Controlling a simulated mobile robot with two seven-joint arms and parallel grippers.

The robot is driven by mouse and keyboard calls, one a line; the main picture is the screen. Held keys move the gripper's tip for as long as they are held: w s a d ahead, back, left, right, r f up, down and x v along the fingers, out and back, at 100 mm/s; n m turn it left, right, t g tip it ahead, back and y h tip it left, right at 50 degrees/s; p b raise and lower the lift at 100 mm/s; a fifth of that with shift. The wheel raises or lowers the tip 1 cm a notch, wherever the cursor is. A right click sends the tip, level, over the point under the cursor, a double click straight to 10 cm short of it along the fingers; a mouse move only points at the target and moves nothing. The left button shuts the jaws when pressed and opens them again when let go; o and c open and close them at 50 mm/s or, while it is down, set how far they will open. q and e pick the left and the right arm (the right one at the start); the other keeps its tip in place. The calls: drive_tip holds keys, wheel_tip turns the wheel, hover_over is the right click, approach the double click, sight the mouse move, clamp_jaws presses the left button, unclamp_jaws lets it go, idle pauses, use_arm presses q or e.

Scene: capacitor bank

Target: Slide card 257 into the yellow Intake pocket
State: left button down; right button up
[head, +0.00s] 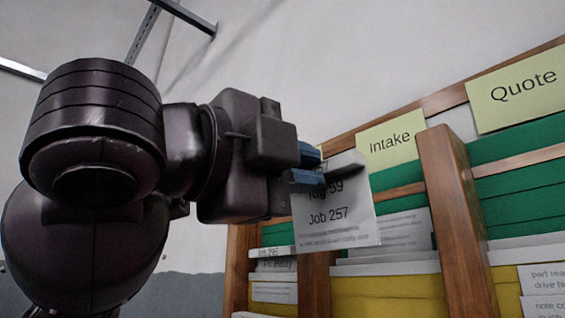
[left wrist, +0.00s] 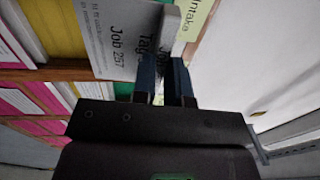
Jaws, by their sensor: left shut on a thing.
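Card 257 (head: 335,220) is a pale sheet marked "Job 257", with its print upright in the head view. My left gripper (head: 316,168) is shut on its top edge and holds it in front of the rack, below and left of the Intake label (head: 391,139). The wrist view also shows the card (left wrist: 112,38) between the fingers (left wrist: 166,82). The yellow Intake pocket (head: 388,300) is low in the Intake column, with pale cards standing at its top edge. The held card appears above and left of it; the gap in depth is unclear. My right gripper is out of view.
A wooden divider (head: 457,215) separates the Intake column from the Quote column (head: 519,91). Green pockets (head: 405,203) sit above the yellow one. Another wooden upright (head: 317,285) stands below the held card.

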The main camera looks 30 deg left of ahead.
use_arm(q)
drive_tip(key=shift+f+b+x, duration=0.25)
drive_tip(key=shift+x, duration=0.8)
drive_tip(key=shift+f+b+x, duration=0.2)
drive_tip(key=shift+x, duration=0.85)
drive_tip(key=shift+f+x, duration=0.2)
drive_tip(key=shift+x, duration=0.7)
drive_tip(key=shift+f+x, duration=0.15)
drive_tip(key=shift+x, duration=0.75)
drive_tip(key=shift+p, duration=0.55)
drive_tip(key=shift+f, duration=0.2)
drive_tip(key=shift+f+b, duration=1.25)
drive_tip(key=shift+f, duration=0.95)
drive_tip(key=c, duration=1.1)
unclamp_jaws()
